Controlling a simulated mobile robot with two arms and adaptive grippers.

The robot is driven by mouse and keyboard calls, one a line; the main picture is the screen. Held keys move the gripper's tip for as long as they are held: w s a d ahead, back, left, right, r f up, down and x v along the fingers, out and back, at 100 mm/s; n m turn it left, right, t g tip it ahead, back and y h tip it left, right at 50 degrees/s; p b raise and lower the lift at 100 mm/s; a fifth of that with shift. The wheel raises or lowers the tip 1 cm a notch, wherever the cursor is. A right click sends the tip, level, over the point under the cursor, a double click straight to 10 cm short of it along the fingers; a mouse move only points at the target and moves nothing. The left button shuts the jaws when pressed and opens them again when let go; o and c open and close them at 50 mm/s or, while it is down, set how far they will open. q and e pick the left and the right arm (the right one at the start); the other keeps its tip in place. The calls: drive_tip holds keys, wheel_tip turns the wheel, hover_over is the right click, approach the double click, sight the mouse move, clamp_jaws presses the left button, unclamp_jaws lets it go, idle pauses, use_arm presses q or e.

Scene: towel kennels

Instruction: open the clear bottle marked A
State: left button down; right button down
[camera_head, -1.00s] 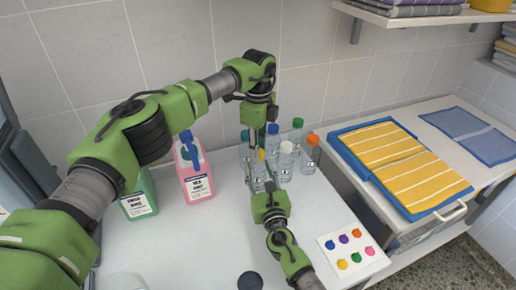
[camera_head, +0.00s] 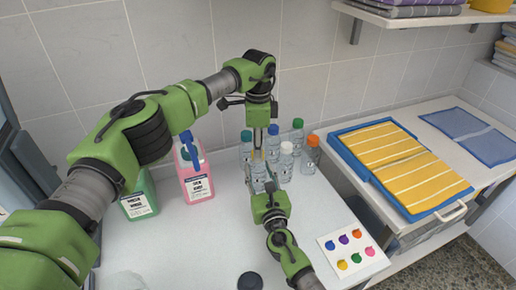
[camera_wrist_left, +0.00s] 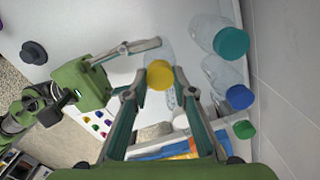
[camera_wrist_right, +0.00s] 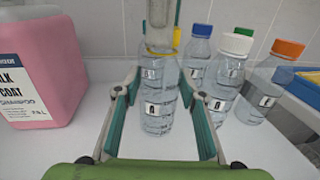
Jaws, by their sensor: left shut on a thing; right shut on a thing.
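The clear bottle with the yellow cap (camera_wrist_left: 160,75) stands upright on the white table, and its labelled body shows in the right wrist view (camera_wrist_right: 157,122). Its label carries a small dark mark, too small to read surely. My right gripper (camera_head: 266,184) is shut on the bottle's body from the front. My left gripper (camera_head: 257,152) points down from above and is shut on the yellow cap.
Clear bottles with teal (camera_wrist_left: 231,42), blue (camera_wrist_left: 239,97), green (camera_head: 298,123), white (camera_head: 286,147) and orange (camera_head: 313,140) caps stand close around. Pink (camera_head: 197,185) and green (camera_head: 140,200) jugs stand left. A colour-dot card (camera_head: 350,250) lies front right.

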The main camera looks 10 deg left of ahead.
use_arm(q)
drive_tip(key=shift+r, duration=0.15)
drive_tip(key=shift+r, duration=0.9)
drive_tip(key=shift+r, duration=0.1)
drive_tip(key=shift+r, duration=1.95)
use_arm(e)
drive_tip(key=c, duration=1.2)
unclamp_jaws()
drive_tip(key=shift+c, duration=0.2)
drive_tip(key=shift+s, duration=0.15)
drive_tip(key=v, duration=1.2)
drive_tip(key=shift+d, duration=0.1)
